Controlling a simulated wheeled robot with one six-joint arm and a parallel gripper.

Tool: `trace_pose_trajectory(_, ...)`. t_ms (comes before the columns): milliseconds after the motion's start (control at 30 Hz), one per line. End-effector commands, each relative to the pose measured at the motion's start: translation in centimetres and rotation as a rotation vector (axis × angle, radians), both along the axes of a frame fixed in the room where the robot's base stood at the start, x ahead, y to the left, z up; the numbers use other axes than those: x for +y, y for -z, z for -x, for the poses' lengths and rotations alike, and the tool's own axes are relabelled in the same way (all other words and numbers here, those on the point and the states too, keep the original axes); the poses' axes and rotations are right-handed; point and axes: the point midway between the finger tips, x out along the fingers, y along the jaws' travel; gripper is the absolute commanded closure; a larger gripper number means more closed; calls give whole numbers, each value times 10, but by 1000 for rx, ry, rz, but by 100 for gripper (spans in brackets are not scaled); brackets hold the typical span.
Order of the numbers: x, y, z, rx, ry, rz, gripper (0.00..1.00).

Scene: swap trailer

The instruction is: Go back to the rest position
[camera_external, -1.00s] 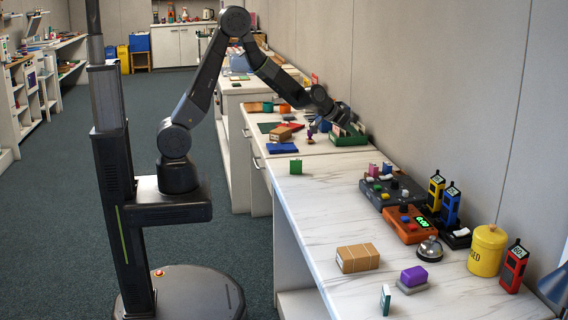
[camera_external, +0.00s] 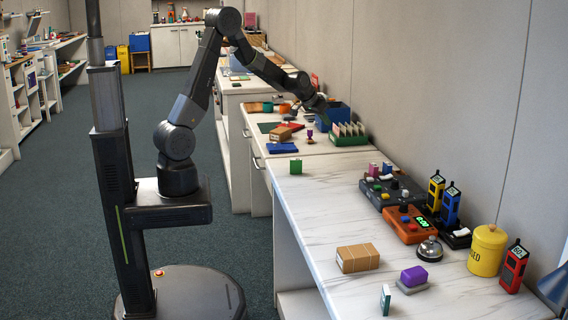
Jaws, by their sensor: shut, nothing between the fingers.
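My gripper (camera_external: 322,117) is at the end of my arm, above the far part of the counter. It is shut and holds nothing. It is just in front of a blue bin (camera_external: 338,112) and to the upper left of a green tray (camera_external: 350,140) that holds several upright pale cards. The fingertips are small and dark in this view, and I cannot tell how far they are from the bin. My arm is bent, its elbow high above my base.
The counter's middle (camera_external: 325,200) is clear.

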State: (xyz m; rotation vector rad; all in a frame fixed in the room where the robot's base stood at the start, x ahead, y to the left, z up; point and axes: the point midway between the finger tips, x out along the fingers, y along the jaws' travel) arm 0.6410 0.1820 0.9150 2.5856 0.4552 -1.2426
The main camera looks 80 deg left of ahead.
Motion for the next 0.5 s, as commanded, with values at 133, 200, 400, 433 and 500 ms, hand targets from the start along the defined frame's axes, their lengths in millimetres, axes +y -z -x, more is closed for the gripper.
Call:
trace_pose_trajectory(133,29,1,14,28,-42,7,100)
trace_pose_trajectory(200,41,2,20,41,-61,13,100)
trace_pose_trajectory(400,70,4,38,76,-107,22,100)
trace_pose_trajectory(433,74,4,41,81,-112,24,100)
trace_pose_trajectory(500,80,4,45,88,-123,27,100)
